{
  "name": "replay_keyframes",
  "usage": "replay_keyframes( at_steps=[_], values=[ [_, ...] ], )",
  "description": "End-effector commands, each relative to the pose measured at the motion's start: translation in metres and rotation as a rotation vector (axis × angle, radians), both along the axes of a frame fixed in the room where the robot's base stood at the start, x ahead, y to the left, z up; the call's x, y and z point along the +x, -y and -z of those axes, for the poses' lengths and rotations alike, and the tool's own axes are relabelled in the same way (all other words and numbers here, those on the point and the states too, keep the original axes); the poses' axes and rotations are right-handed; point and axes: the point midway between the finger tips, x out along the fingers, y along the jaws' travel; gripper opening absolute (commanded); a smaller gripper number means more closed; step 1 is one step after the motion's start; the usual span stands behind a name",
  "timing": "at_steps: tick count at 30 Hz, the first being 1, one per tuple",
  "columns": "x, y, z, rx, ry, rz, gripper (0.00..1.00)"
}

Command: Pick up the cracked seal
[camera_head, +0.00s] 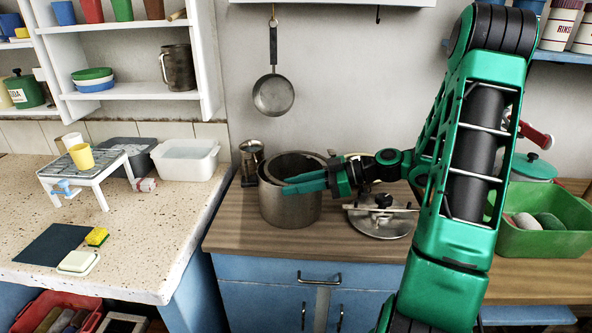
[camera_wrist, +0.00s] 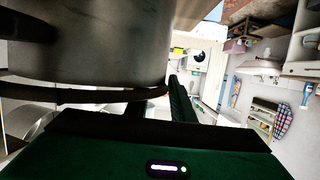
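A steel pot (camera_head: 290,206) stands on the wooden counter. A dark band shows along its rim in the head view, and a dark curved strip (camera_wrist: 85,95) runs along the pot's edge in the wrist view. This may be the cracked seal; no crack can be made out. My gripper (camera_head: 300,184) is at the pot's upper front side, fingers pointing left. In the wrist view its fingers (camera_wrist: 162,105) look apart, with the strip's end close to them. Whether they touch the strip is hidden.
A metal lid (camera_head: 380,222) lies right of the pot, below my forearm. A green basin (camera_head: 545,240) is at the right. A speckled worktop (camera_head: 150,235) with a small rack and sponge is at the left.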

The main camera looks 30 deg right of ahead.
Motion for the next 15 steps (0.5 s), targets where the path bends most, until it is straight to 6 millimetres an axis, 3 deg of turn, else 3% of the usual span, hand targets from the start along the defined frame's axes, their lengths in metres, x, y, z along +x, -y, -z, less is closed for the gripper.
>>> replay_keyframes(
  at_steps=[15],
  values=[
    [0.0002,0.0010,-0.0046,-0.001,0.000,0.002,0.00]
  ],
)
